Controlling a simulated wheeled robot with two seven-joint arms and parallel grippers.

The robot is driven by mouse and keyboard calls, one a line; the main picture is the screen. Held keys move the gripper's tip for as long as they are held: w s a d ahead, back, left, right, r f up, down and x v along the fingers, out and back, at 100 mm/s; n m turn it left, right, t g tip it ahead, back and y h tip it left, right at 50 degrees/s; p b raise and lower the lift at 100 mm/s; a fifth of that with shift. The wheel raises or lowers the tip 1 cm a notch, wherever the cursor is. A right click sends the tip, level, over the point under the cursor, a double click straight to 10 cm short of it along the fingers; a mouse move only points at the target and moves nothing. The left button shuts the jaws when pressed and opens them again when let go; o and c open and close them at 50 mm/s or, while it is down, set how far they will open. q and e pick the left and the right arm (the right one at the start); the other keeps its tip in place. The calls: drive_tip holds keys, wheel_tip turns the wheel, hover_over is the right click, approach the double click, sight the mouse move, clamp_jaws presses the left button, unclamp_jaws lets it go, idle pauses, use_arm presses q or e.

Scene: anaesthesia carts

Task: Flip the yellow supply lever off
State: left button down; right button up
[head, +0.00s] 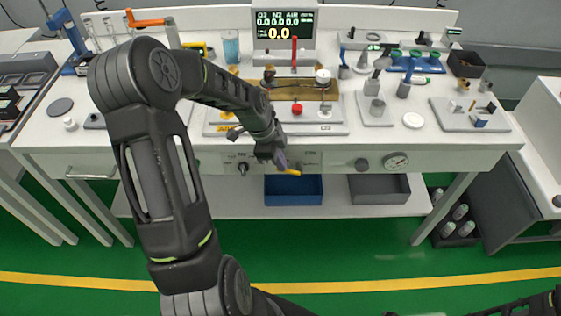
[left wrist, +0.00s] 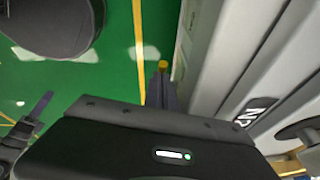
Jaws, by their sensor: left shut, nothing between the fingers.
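The yellow supply lever (head: 294,172) shows as a short yellow bar on the front panel of the cart, just beyond my left fingertips. My left gripper (head: 281,163) is shut and empty, in front of the panel and close beside the lever. In the left wrist view the shut fingers (left wrist: 161,88) point away from the camera, and the yellow lever tip (left wrist: 163,65) shows just past their ends. Whether they touch it I cannot tell. The lever's base is hidden behind my gripper.
Below are a blue bin (head: 293,190) and a grey bin (head: 380,189) on the lower shelf. The crowded worktop (head: 365,139) is just above the panel.

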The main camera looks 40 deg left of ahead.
use_arm(q)
drive_tip(key=shift+w+d+f+b, duration=0.3)
drive_tip(key=shift+w+d+b, duration=0.2)
drive_tip(key=shift+d, duration=0.1)
use_arm(e)
drive_tip(key=shift+f, duration=0.45)
